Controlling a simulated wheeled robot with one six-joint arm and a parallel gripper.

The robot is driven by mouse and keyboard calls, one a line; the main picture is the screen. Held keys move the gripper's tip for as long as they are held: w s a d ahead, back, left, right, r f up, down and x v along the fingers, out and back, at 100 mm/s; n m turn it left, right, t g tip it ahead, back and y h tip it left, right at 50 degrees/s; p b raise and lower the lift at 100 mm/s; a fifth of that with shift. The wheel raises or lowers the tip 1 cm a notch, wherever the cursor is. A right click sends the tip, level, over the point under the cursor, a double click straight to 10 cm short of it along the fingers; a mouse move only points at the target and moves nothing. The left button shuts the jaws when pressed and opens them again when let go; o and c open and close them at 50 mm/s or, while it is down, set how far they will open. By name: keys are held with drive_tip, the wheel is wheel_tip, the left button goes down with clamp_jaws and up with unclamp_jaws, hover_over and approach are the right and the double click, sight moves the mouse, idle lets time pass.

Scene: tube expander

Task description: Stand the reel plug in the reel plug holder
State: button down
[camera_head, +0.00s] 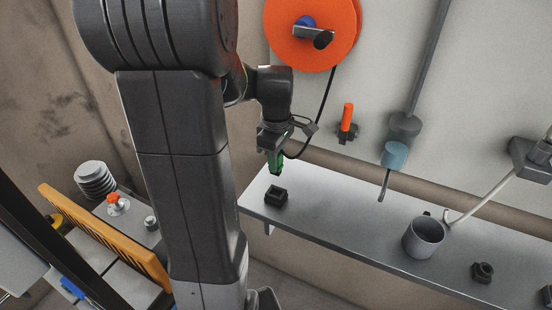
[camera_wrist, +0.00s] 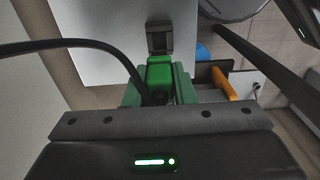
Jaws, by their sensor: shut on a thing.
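The reel plug (camera_wrist: 159,72) is a green block between the green fingers of my gripper (camera_wrist: 158,95) in the wrist view. In the head view my gripper (camera_head: 275,158) points down above the left end of the shelf, and the plug cannot be told apart from the green fingers there. The reel plug holder (camera_head: 276,197) is a small dark square socket on the shelf, just below my gripper. It also shows in the wrist view (camera_wrist: 158,36), beyond the plug's end. The plug appears above the holder and apart from it.
A black cable (camera_head: 322,103) hangs from the orange reel (camera_head: 282,38) to my gripper. The shelf (camera_head: 335,220) is clear between the holder and a grey mug (camera_head: 423,238). An orange-handled tool (camera_head: 347,117) sits on the wall at the right. A dark fitting (camera_head: 483,272) is farther right.

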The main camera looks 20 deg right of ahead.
drive_tip(key=shift+f+b, duration=2.15)
drive_tip(key=shift+f, duration=1.1)
drive_tip(key=shift+f+b, duration=0.75)
drive_tip(key=shift+f, duration=0.5)
drive_tip(key=c, duration=1.1)
unclamp_jaws()
drive_tip(key=shift+r, duration=0.1)
drive_tip(key=shift+r+p, duration=3.75)
drive_tip(key=shift+r, duration=0.7)
drive_tip(key=shift+f, duration=0.15)
wheel_tip(320, 180, down, 8)
drive_tip(key=b, duration=0.6)
drive_tip(key=shift+r, duration=0.2)
